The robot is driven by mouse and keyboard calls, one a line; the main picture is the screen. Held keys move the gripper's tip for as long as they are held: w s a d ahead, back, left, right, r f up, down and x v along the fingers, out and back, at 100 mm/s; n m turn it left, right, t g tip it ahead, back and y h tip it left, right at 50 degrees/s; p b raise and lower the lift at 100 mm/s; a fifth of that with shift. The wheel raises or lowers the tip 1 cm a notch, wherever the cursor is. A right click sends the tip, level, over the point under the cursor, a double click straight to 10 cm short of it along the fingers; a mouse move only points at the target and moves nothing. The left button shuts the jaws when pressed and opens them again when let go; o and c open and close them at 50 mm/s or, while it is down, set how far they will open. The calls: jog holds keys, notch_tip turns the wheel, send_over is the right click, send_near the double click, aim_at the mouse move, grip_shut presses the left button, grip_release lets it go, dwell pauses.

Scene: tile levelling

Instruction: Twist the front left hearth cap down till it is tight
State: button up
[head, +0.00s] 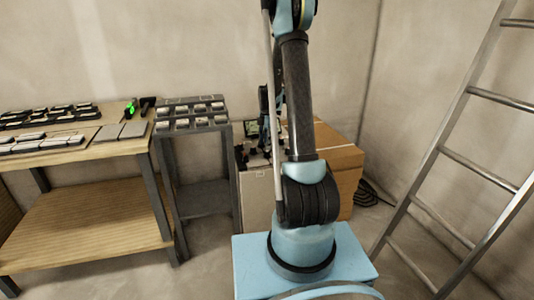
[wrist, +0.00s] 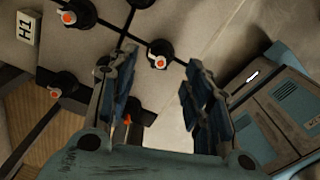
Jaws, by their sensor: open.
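In the wrist view several dark round caps with orange-and-white centres sit on dark strips between pale tiles. One cap (wrist: 158,60) lies beyond and between the fingertips of my gripper (wrist: 160,68). The gripper is open, with a visible gap between its fingers and nothing held. Other caps show at the upper left (wrist: 68,17) and left (wrist: 55,93). Another orange-centred cap (wrist: 127,118) is partly hidden by the left finger. A label H1 (wrist: 27,27) marks a tile. I cannot tell for sure which cap is front left. In the head view my arm partly hides the hearth.
A wooden workbench (head: 90,200) with tiles stands at the left. Beside it is a grey rack (head: 205,187) with small pieces on top. A cardboard box (head: 338,165) stands behind my arm. A metal ladder (head: 455,155) leans at the right. Some floor is clear near the bench.

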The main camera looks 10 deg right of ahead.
aim_at(267, 154)
jog(key=shift+f, duration=2.65)
jog(key=c, duration=1.1)
